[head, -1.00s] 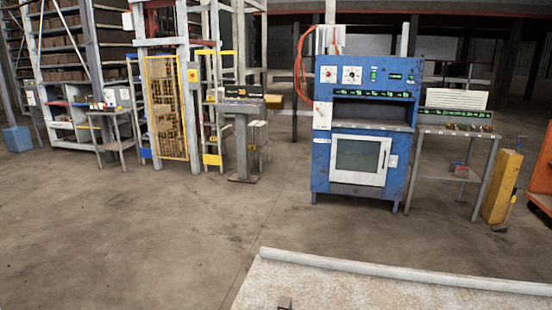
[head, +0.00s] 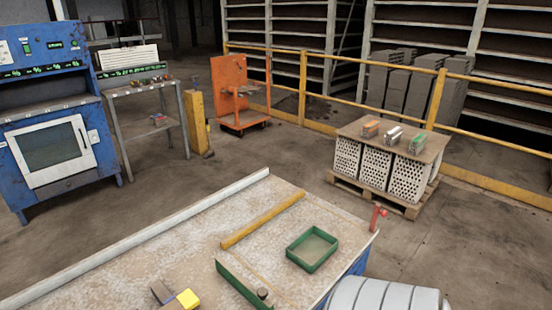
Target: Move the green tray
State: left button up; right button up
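The green tray (head: 312,250) is a shallow rectangular tray with raised sides. It lies flat on the right part of the worn, pale worktable (head: 150,262), near the table's right edge. It looks empty. Neither of my grippers shows in the head view, so nothing of mine is seen touching the tray.
A red clamp-like part (head: 377,217) stands at the corner. Beyond is a brick pallet (head: 375,206).

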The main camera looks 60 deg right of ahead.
aim_at(309, 251)
jog(key=z, duration=2.25)
jog(key=i+l, duration=0.15)
